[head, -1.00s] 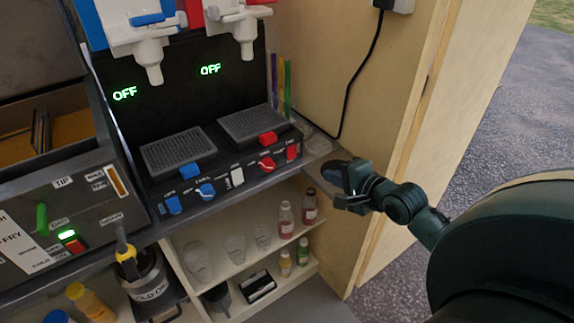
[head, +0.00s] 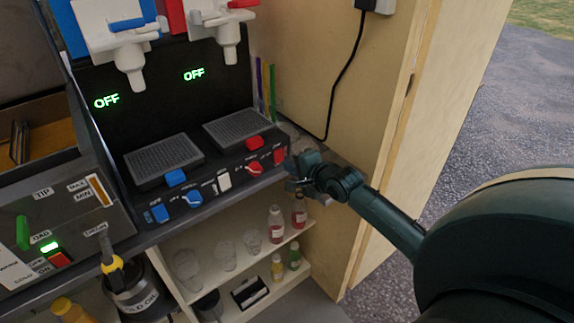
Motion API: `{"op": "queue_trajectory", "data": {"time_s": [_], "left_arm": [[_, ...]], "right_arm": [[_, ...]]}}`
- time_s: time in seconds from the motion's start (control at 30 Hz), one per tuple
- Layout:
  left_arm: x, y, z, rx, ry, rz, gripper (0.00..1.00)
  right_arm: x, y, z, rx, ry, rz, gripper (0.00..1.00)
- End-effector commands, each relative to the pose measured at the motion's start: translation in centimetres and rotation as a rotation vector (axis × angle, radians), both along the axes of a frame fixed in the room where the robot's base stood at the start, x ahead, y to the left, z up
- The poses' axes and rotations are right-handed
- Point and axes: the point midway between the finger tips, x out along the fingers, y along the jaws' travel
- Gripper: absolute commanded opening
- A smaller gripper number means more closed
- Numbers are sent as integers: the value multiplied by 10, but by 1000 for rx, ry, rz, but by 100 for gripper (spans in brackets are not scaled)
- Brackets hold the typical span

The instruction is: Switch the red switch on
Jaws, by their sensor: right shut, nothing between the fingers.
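The black slush machine (head: 228,187) has a front panel with blue controls on the left, a white switch (head: 224,181) in the middle and red controls on the right. A red rocker switch (head: 279,156) sits at the panel's right end. Left of it is a red knob (head: 255,168), with a red block (head: 255,143) above. Both green displays (head: 194,74) read OFF. My right gripper (head: 291,174) is shut and empty, just right of the red switch and close to it; I cannot tell whether it touches. My left gripper is out of view.
A wooden side wall (head: 310,70) with a hanging black cable (head: 345,75) stands behind my right gripper. Below the machine, a shelf (head: 245,257) holds glasses and small bottles (head: 276,224). A fryer (head: 55,215) stands at the left.

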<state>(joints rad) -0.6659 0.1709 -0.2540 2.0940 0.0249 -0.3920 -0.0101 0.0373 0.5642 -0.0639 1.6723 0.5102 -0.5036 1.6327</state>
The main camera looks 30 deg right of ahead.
Motion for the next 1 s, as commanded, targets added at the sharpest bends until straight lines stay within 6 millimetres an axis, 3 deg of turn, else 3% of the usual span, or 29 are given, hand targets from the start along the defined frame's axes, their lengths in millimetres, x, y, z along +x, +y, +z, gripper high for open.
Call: {"op": "queue_trajectory", "data": {"time_s": [0.2, 0.57, 0.73, 1.0], "left_arm": [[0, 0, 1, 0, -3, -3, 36], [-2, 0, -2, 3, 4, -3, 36], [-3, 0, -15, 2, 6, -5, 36], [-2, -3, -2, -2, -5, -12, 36]], "right_arm": [[19, 1, -2, 0, 0, -1, 0], [21, 2, -3, 0, 0, 0, 0], [26, 3, -11, 11, -52, -1, 0], [25, 2, -4, 5, -48, 1, 0]]}}
